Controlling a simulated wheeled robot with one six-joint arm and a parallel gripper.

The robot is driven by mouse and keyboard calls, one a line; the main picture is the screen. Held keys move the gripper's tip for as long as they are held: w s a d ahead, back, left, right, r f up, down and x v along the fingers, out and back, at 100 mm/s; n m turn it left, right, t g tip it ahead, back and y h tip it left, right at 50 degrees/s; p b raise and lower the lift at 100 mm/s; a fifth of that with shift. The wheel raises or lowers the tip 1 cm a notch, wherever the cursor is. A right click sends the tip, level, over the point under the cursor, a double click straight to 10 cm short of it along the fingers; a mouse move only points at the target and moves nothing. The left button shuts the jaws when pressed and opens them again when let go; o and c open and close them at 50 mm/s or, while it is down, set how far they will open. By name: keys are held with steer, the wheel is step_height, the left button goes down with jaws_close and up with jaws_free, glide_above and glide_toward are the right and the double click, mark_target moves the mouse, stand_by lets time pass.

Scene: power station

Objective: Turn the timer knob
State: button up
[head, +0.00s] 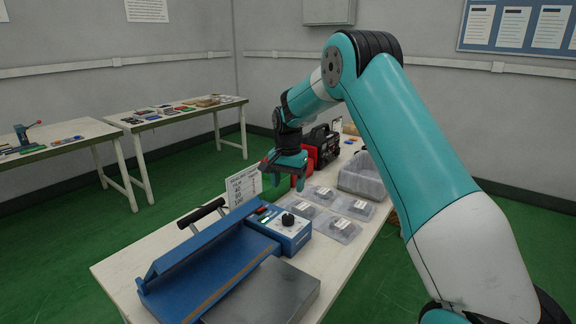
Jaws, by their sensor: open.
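The timer knob (288,219) is a small black dial on the top of a blue and white control box (293,240). The box is joined to a blue bag sealer (205,262) with a black handle (201,213), on the near part of the white table. My gripper (283,187) hangs from the teal arm above the table, behind the knob and higher than it in the picture. It points down, apart from the knob, and is open. The distance between them is hard to judge.
Clear packs (341,229) lie right of the box, with a translucent bin (362,177) behind. A black and red machine (321,146) stands at the back. A printed sign (243,186) stands behind the sealer. A grey plate (262,293) lies in front.

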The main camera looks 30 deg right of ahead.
step_height(320, 180, up, 7)
glide_above(288, 216)
steer(key=shift+f, duration=0.15)
stand_by(0.3)
step_height(288, 216, down, 18)
steer(key=n+p, duration=1.1)
steer(key=n, duration=0.6)
steer(key=shift+f+n, duration=0.1)
steer(key=shift+n, duration=0.3)
steer(key=c, duration=0.9)
